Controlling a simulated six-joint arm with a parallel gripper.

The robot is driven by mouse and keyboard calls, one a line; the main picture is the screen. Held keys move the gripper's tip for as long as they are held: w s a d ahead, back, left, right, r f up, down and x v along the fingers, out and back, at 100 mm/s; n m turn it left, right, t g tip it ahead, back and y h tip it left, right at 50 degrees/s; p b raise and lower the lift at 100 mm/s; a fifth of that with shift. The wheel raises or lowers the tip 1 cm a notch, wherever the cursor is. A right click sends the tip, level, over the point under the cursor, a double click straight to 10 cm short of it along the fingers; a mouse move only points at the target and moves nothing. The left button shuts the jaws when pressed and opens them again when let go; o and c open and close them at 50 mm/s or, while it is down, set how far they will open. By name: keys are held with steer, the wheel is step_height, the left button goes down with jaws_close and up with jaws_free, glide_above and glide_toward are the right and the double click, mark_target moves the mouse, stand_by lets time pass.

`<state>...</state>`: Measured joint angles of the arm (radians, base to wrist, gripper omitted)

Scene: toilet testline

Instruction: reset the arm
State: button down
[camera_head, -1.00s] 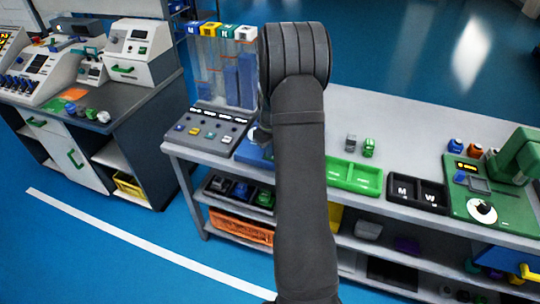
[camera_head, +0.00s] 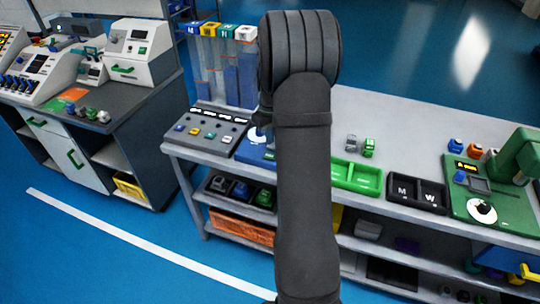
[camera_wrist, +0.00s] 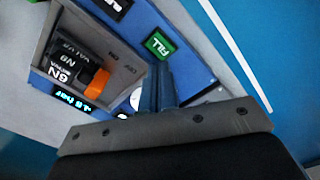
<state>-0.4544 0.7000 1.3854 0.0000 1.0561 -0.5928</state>
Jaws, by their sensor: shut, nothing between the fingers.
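My arm stands raised in the middle of the head view and bends over the workbench (camera_head: 365,118). My gripper (camera_wrist: 160,85) shows in the wrist view as narrow fingers closed together, with nothing between them. In the head view it is mostly hidden behind my arm. Below it in the wrist view is a blue device (camera_wrist: 192,70) with a green FILL button (camera_wrist: 160,45), a lit display (camera_wrist: 75,98) and a black valve part with an orange piece (camera_wrist: 97,84). The fingers appear apart from the device, though the gap is hard to judge.
Left of my arm are a button panel (camera_head: 203,131) and tall clear tubes (camera_head: 232,80). To the right are a green tray (camera_head: 357,178), a black tray marked M and W (camera_head: 417,193) and a green machine (camera_head: 490,205). A side bench (camera_head: 130,95) stands at left.

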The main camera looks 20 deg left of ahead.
steer(key=shift+f, duration=3.15)
steer(key=shift+r, duration=4.35)
steer(key=w+d+m+t, duration=0.1)
steer(key=w+d+m, duration=0.1)
steer(key=w+d, duration=0.2)
steer(key=w+d+m+t+y, duration=0.1)
steer(key=w+d+m, duration=0.2)
steer(key=d, duration=0.8)
steer(key=w+d+m+t, duration=0.2)
steer(key=w+d+m, duration=0.1)
steer(key=w+d, duration=0.3)
steer(key=shift+w+d+f, duration=0.25)
steer(key=shift+w+d, duration=0.1)
steer(key=shift+d, duration=0.85)
